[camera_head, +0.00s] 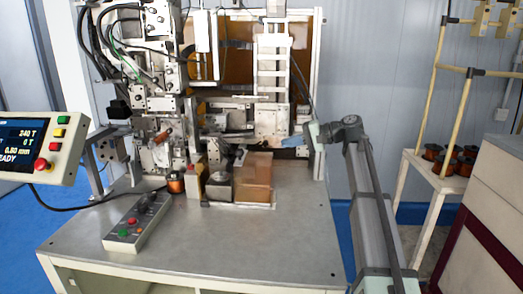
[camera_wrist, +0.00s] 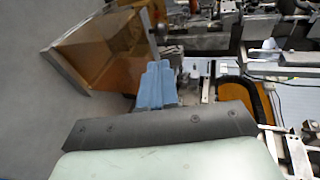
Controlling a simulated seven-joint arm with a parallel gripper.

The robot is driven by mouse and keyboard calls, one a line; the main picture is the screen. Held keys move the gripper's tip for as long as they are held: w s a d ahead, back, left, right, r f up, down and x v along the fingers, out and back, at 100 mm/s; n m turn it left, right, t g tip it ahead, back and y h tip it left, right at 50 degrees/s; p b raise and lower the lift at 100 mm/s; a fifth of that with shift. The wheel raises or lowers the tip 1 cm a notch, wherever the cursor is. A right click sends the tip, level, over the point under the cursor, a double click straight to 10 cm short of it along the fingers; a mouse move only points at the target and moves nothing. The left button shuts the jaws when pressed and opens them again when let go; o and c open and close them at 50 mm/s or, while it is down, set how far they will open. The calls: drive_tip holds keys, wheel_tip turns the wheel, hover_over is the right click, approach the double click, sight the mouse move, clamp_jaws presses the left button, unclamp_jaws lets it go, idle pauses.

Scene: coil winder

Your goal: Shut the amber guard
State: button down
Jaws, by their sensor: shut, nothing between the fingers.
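A boxy, see-through amber guard (camera_head: 253,178) with a pale metal edge stands on the machine table below the winding head. In the wrist view the amber guard (camera_wrist: 110,48) is at the upper left, tilted in the picture, with a metal strip along its left side. My gripper (camera_head: 292,142) is to the right of and above the guard in the head view. Its blue fingers (camera_wrist: 155,82) are together and empty, just below and right of the guard's corner in the wrist view. I cannot tell whether they touch it.
A larger amber panel (camera_head: 298,40) stands behind the winding mechanism (camera_head: 165,80). A push-button box (camera_head: 136,222) lies on the table (camera_head: 230,245), whose front is clear. A display panel (camera_head: 38,148) is at the left. A rack with copper spools (camera_head: 450,158) stands at the right.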

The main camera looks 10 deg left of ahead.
sight(251, 162)
drive_tip(key=x, duration=1.4)
drive_tip(key=a, duration=1.3)
drive_tip(key=shift+a, duration=0.25)
drive_tip(key=shift+a+r, duration=0.1)
drive_tip(key=shift+r, duration=0.05)
